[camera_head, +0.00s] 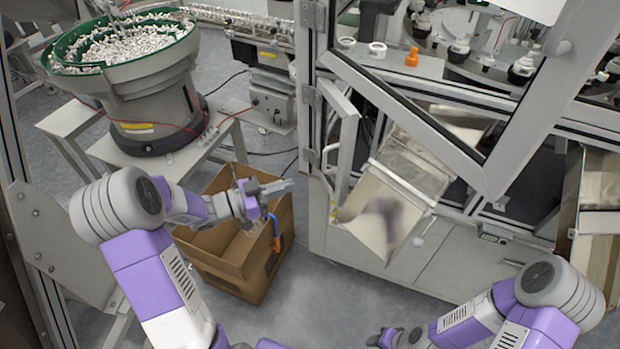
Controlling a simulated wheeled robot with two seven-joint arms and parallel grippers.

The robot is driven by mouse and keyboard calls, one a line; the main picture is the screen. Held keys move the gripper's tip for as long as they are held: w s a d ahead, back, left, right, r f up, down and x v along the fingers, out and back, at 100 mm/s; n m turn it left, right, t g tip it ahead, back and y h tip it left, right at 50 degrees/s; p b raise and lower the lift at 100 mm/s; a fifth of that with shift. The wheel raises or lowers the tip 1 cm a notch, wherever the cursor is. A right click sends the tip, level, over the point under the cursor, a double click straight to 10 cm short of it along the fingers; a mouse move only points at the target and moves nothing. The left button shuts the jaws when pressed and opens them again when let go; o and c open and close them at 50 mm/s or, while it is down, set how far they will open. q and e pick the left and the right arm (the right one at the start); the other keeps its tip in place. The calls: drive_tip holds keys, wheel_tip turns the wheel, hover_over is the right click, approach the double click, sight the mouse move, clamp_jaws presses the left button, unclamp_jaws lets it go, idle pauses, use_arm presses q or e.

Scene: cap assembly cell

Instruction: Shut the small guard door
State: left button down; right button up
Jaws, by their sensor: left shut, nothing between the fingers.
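The small guard door (347,150) is a narrow grey framed panel. It hangs on hinges at the machine's left post and stands swung out, open, beside a sloping metal chute (383,212). My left gripper (287,186) is shut and empty. It is in front of the machine, left of the door and apart from it, over the cardboard box's right side. My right gripper (376,338) is low at the bottom edge, small and partly seen, away from the door; its jaws cannot be made out.
A cardboard box (222,268) stands on the floor below my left gripper. A larger framed guard door (425,125) slants out above the chute. A bowl feeder (160,95) stands at the left. Grey floor in front of the machine is clear.

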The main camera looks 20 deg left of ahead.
sight(342, 169)
use_arm(q)
drive_tip(key=b+x, duration=0.2)
drive_tip(key=x, duration=1.1)
drive_tip(key=shift+w+d+f+b, duration=0.1)
drive_tip(key=shift+w+d+b, duration=0.1)
drive_tip(key=shift+b, duration=0.15)
use_arm(e)
wheel_tip(342, 169, down, 3)
drive_tip(key=shift+r, duration=0.1)
